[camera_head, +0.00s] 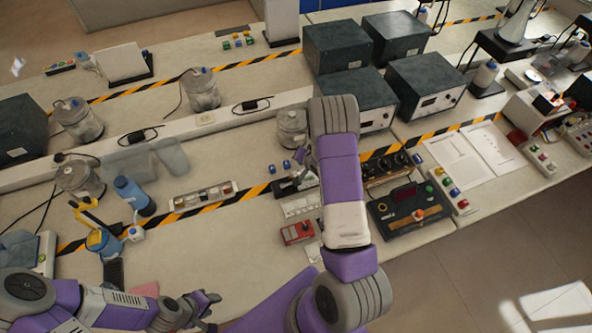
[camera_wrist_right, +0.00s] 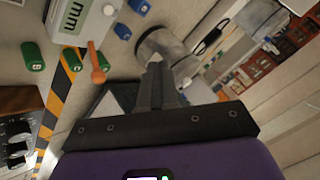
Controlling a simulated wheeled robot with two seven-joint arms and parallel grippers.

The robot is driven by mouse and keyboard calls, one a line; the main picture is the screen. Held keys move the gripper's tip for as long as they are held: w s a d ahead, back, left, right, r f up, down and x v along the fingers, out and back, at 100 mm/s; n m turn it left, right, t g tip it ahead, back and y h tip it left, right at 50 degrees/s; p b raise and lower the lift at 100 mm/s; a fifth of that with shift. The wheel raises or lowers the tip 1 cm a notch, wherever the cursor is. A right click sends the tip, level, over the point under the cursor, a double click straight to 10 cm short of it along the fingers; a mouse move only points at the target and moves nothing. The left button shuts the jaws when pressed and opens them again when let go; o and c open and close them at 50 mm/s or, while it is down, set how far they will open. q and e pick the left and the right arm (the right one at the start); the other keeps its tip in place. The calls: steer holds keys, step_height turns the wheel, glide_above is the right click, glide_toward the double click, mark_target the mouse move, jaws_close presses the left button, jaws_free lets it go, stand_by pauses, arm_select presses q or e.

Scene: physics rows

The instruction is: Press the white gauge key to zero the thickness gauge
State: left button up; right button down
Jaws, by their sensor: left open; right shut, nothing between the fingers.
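In the right wrist view a white instrument with a green display reading "mm" (camera_wrist_right: 75,18) shows at the top left, cut off by the edge; it looks like the thickness gauge. A small pale round spot on its face (camera_wrist_right: 109,10) may be the white key. My right gripper (camera_wrist_right: 155,62) is shut and empty, to the right of the instrument and apart from it in the picture. In the head view my right arm hides much of this area, and I cannot make out the gauge. My left gripper (camera_head: 212,298) is open and empty over the near bench edge.
A glass jar (camera_head: 292,127) stands behind.

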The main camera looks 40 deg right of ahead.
steer(key=shift+s, duration=0.1)
arm_select(q)
step_height(320, 180, down, 6)
steer(key=b, duration=0.5)
steer(key=shift+w+r, duration=0.1)
steer(key=shift+r, duration=0.1)
arm_select(e)
glide_above(299, 174)
steer(key=f, duration=0.7)
steer(key=shift+s+f, duration=0.3)
steer(key=shift+f, duration=0.1)
arm_select(q)
steer(key=shift+f+b, duration=0.5)
steer(key=shift+b, duration=0.3)
arm_select(e)
steer(key=shift+d+f, duration=0.1)
steer(key=shift+f, duration=0.4)
arm_select(q)
steer(key=shift+f+b, duration=0.5)
steer(key=shift+f, duration=0.05)
arm_select(e)
steer(key=shift+f, duration=0.45)
